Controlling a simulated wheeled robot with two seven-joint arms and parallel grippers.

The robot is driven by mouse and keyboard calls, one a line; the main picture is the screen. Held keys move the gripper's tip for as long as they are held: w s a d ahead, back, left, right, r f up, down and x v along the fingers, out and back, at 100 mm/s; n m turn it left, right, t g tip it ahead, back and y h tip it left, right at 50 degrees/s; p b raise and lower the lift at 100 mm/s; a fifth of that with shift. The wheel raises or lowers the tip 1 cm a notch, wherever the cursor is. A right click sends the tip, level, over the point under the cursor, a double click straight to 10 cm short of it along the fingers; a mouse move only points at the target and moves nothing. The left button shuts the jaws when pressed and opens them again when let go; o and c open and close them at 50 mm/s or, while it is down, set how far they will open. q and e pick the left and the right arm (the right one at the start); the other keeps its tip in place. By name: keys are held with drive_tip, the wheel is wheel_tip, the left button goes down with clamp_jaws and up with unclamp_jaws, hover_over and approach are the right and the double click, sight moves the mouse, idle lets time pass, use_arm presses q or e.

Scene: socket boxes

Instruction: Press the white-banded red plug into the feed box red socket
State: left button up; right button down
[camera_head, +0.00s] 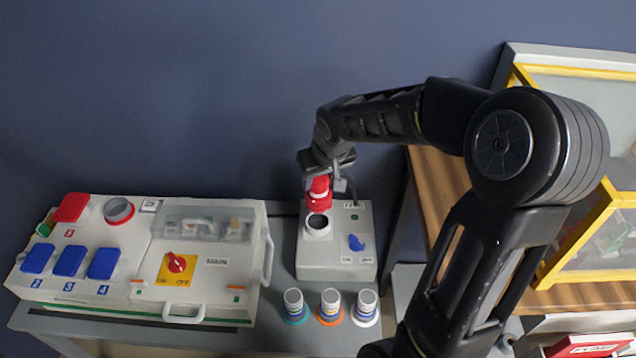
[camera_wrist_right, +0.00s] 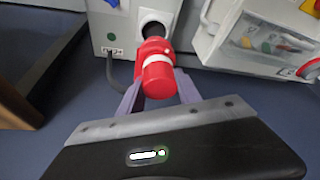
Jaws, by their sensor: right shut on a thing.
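My right gripper (camera_head: 322,172) is shut on the white-banded red plug (camera_head: 319,196), over the far side of the feed box (camera_head: 337,273). The wrist view shows the plug (camera_wrist_right: 157,77) between my right gripper's fingers (camera_wrist_right: 152,92), its white band around the body. The feed box socket (camera_head: 318,226) is a pale ring with a dark opening. This opening also shows in the wrist view (camera_wrist_right: 154,29), just beyond the plug's front end. The plug is not seated in it; I cannot tell whether they touch. My left gripper is out of view.
A large main box (camera_head: 205,272) with blue and red covers and a red switch stands left. Several banded cylinders (camera_head: 330,307) stand in front of the feed box. A yellow-framed case (camera_head: 590,240) is at right. The feed box has a blue switch (camera_head: 356,242).

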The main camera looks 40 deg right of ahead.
sight(318, 201)
idle(0.3)
drive_tip(key=shift+f+b, duration=1.55)
drive_tip(key=shift+f, duration=0.6)
drive_tip(key=shift+f+b, duration=0.2)
drive_tip(key=shift+b, duration=0.1)
drive_tip(key=shift+f+b, duration=0.7)
drive_tip(key=shift+f, duration=0.1)
drive_tip(key=shift+f, duration=0.1)
drive_tip(key=shift+s+f+b, duration=0.1)
drive_tip(key=shift+f+b, duration=0.6)
drive_tip(key=shift+b, duration=0.05)
drive_tip(key=c, duration=0.7)
unclamp_jaws()
drive_tip(key=shift+r, duration=0.1)
drive_tip(key=shift+c, duration=0.2)
